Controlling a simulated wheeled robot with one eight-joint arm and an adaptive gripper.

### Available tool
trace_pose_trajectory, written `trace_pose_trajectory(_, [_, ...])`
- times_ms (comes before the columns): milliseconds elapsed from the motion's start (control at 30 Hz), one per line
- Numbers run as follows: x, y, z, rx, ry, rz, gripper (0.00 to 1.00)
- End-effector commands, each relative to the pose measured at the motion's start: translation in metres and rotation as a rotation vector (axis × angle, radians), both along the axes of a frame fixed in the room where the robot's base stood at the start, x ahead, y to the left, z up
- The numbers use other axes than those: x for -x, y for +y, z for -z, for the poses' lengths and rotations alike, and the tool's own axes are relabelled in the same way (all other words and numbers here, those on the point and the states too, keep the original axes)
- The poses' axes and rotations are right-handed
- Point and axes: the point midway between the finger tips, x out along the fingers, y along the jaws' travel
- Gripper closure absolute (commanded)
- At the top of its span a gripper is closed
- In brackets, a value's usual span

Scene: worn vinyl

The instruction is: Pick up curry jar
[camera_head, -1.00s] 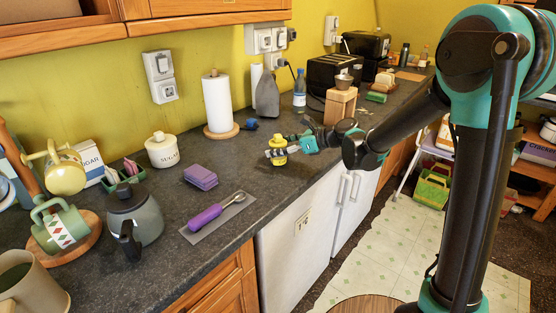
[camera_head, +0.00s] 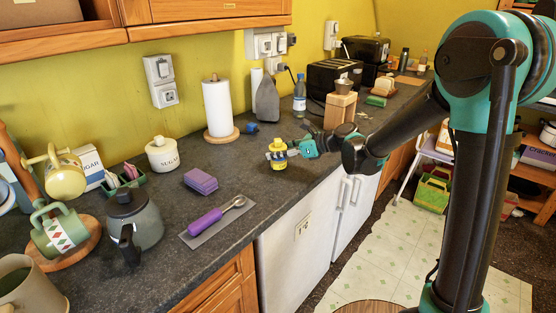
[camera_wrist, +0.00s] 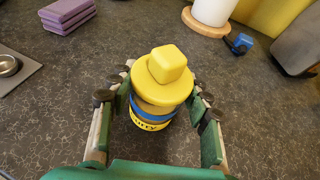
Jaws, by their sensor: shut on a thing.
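The curry jar is yellow with a blue band and a squared knob on its lid. It is in the head view (camera_head: 278,161), above or at the front part of the dark counter, and in the wrist view (camera_wrist: 160,88), where part of its label shows. My gripper (camera_head: 280,153) reaches it from the right. In the wrist view my gripper (camera_wrist: 160,105) has a finger on each side of the jar and is shut on it. The jar looks upright. Whether its base touches the counter is hard to tell.
A purple sponge stack (camera_head: 201,181), a purple-handled scoop (camera_head: 218,215) and a sugar pot (camera_head: 162,153) stand to the left. A paper towel roll (camera_head: 218,108) and a small blue object (camera_head: 252,128) are behind. A wooden block (camera_head: 340,108) is at the right. Counter around the jar is clear.

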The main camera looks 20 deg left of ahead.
Motion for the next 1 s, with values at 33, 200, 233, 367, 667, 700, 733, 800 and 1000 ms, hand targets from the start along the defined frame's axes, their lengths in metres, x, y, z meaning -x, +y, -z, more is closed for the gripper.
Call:
trace_pose_trajectory(33, [0.0,0.0,-0.001,0.0,0.0,0.0,1.0])
trace_pose_trajectory(200, [0.0,0.0,-0.007,0.0,0.0,0.0,1.0])
trace_pose_trajectory(233, [0.0,0.0,-0.009,0.0,0.0,0.0,1.0])
trace_pose_trajectory(367, [0.0,0.0,-0.025,0.0,0.0,0.0,1.0])
trace_pose_trajectory(667, [0.0,0.0,-0.101,0.0,0.0,0.0,1.0])
trace_pose_trajectory(700, [0.001,0.0,-0.112,0.0,0.0,0.0,1.0])
trace_pose_trajectory(733, [0.001,0.0,-0.12,0.0,0.0,0.0,1.0])
trace_pose_trajectory(800, [0.0,0.0,-0.137,0.0,0.0,0.0,1.0])
trace_pose_trajectory(1000, [0.0,0.0,-0.176,0.0,0.0,0.0,1.0])
